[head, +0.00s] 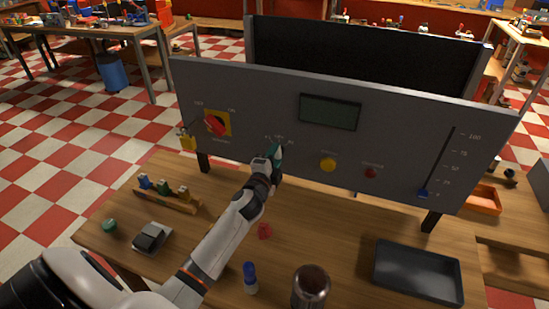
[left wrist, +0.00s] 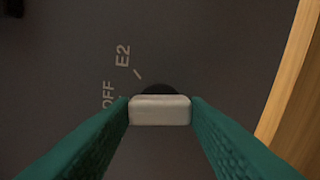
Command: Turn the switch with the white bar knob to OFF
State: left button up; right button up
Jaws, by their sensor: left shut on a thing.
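The white bar knob (left wrist: 160,109) sits on the grey panel, with a dark round base partly visible behind it. The printed OFF label (left wrist: 107,95) and an E2 label (left wrist: 123,56) with a tick mark are beside it in the left wrist view. My left gripper (head: 276,153) is at the panel, its green fingers (left wrist: 160,112) shut on the two ends of the knob. The mark that the knob points at cannot be told. My right gripper is not in view.
The grey panel (head: 250,100) also carries a red rotary switch (head: 215,125) on yellow, a display (head: 330,111), a yellow button (head: 328,165), a red button (head: 371,172) and a blue slider (head: 424,193). A black tray (head: 418,272) and a metal cylinder (head: 311,287) stand on the wooden bench.

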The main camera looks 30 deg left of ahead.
pick_arm(q)
jog(key=shift+m, duration=0.7)
jog(key=shift+f, duration=0.1)
jog(key=o, duration=1)
jog(key=shift+s+d, duration=0.15)
jog(key=shift+s, duration=0.4)
jog(key=b+v, duration=0.3)
jog(key=v, duration=0.8)
